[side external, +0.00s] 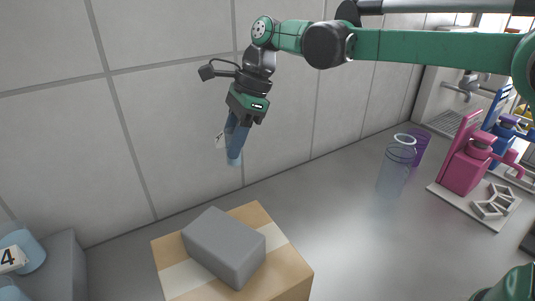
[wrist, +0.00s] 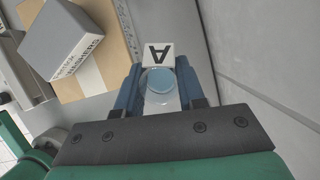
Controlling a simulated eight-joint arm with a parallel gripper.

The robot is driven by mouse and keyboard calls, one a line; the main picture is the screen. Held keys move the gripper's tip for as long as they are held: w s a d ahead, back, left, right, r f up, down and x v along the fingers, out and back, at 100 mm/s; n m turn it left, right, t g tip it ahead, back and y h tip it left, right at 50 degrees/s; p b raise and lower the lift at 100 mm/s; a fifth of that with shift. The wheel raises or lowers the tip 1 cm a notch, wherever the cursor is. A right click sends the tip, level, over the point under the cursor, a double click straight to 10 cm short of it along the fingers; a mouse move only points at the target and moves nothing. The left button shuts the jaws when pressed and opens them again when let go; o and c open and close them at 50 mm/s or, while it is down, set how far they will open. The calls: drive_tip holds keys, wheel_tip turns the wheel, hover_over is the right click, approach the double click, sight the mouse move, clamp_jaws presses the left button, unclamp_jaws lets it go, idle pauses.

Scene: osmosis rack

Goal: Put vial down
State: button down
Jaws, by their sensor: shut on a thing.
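My gripper (side external: 235,140) hangs in the air left of the picture's middle, in front of the tiled wall and above the cardboard box. It is shut on a vial; in the wrist view the vial (wrist: 160,82) shows between the two blue fingers (wrist: 158,90), with a round light-blue end and a white label marked "A". In the side view the fingers mostly hide the vial; its label (side external: 220,141) sticks out on the left and its pale-blue lower end (side external: 234,160) shows below.
A cardboard box (side external: 172,254) with a grey box (side external: 222,246) on it stands below my gripper. A grey block with vials, one labelled "4" (side external: 12,259), is at the far left. A clear glass vessel (side external: 396,168) and a pink bottle (side external: 468,165) stand at right. The middle counter (side external: 340,225) is clear.

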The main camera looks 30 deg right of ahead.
drive_tip(key=s+d+r+m, duration=0.1)
drive_tip(key=s+d+r, duration=0.15)
drive_tip(key=d, duration=0.85)
drive_tip(key=s+d+r+m, duration=0.1)
drive_tip(key=s+d, duration=0.3)
drive_tip(key=d, duration=0.6)
drive_tip(key=s+d+r+m+t, duration=0.1)
drive_tip(key=s+d+m, duration=0.1)
drive_tip(key=s+d, duration=0.55)
drive_tip(key=s+d+m+t, duration=0.1)
drive_tip(key=s+d, duration=0.3)
drive_tip(key=s, duration=0.6)
drive_tip(key=shift+h, duration=0.4)
drive_tip(key=f, duration=1.9)
drive_tip(key=shift+s+a+f, duration=0.15)
drive_tip(key=shift+s+a, duration=0.05)
drive_tip(key=shift+f, duration=0.1)
drive_tip(key=c, duration=0.5)
unclamp_jaws()
